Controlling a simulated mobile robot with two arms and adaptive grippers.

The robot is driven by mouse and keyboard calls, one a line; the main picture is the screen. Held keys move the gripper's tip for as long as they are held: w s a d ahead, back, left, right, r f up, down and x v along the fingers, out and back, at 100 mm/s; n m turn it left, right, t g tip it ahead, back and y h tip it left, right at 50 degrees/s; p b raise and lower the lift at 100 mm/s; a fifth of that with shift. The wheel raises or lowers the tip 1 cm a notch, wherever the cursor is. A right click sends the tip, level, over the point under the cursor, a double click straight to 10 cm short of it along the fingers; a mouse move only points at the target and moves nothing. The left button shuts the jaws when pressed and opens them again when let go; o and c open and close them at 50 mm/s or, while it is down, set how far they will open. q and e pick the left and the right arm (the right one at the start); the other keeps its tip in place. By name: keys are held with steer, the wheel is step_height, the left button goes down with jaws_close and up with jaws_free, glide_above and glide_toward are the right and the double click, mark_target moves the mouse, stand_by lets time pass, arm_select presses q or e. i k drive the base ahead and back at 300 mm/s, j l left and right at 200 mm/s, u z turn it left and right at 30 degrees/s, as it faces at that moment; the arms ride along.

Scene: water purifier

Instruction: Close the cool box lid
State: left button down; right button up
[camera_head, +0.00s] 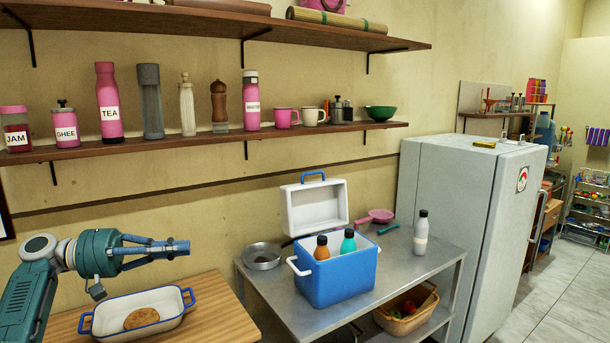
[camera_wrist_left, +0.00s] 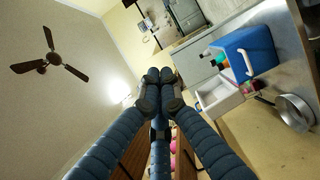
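The blue cool box (camera_head: 336,277) stands on the metal table, with its white lid (camera_head: 317,206) raised upright at the back. An orange-brown bottle (camera_head: 321,248) and a teal bottle (camera_head: 348,242) stand inside and stick up above the rim. The box (camera_wrist_left: 248,52) and its open lid (camera_wrist_left: 219,96) also show at the right of the left wrist view. My left gripper (camera_head: 187,247) is left of the box and apart from it, above the wooden table. Its fingertips (camera_wrist_left: 160,76) come together with nothing between them. My right gripper is not in view.
A white dish (camera_head: 183,321) with a round brown item sits below my left gripper. A metal pan (camera_head: 262,256), a pink pan (camera_head: 379,215) and a grey bottle (camera_head: 421,233) are around the box. A loaded shelf (camera_head: 210,139) runs above. A fridge (camera_head: 466,210) stands right.

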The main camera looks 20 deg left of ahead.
mark_target(315, 207)
steer(key=i, duration=2)
